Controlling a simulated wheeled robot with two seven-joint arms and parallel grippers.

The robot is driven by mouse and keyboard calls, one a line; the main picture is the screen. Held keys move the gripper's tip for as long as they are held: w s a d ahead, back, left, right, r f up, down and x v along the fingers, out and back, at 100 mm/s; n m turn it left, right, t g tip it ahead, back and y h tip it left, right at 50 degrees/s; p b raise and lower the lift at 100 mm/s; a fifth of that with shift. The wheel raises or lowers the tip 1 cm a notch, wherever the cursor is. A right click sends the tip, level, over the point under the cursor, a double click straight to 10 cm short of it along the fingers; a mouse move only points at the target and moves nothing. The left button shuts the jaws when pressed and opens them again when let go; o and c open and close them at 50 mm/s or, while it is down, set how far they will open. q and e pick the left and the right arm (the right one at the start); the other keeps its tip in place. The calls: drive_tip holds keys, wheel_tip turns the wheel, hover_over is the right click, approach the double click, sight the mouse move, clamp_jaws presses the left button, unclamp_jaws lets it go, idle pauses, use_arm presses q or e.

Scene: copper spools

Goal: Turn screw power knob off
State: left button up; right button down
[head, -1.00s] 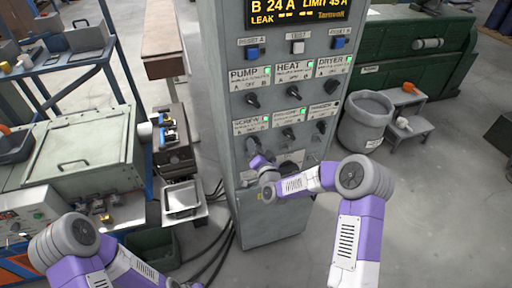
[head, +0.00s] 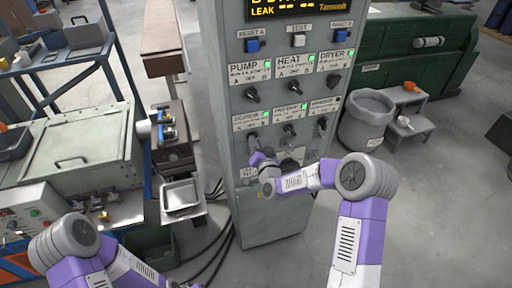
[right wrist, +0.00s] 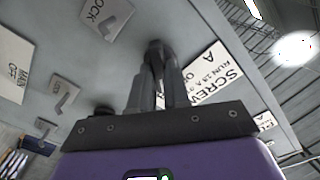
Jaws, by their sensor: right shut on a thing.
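The screw knob (head: 253,141) is a dark knob under the SCREW label (head: 250,120) at the left of the lower knob row, on the grey control cabinet. A small green lamp is lit beside that label. My right gripper (head: 257,154) reaches up to this knob from below and partly hides it. In the right wrist view both fingers (right wrist: 157,75) are closed around the dark knob (right wrist: 155,52), with the SCREW label (right wrist: 216,75) to their right. The knob's exact pointing direction is hidden by the fingers.
PUMP (head: 252,95), HEAT (head: 294,93) and DRYER (head: 333,80) knobs sit above, with more knobs to the right in the same row. Hooks and a LOCK tag (right wrist: 106,14) are on the panel near my right gripper. Black cables lie on the floor left of the cabinet.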

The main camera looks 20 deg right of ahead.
drive_tip(key=shift+a+n+b, duration=0.1)
drive_tip(key=shift+n+b, duration=3.5)
drive_tip(key=shift+b, duration=0.6)
drive_tip(key=c, duration=1.1)
unclamp_jaws()
drive_tip(key=s, duration=0.7)
drive_tip(key=shift+s+b, duration=0.3)
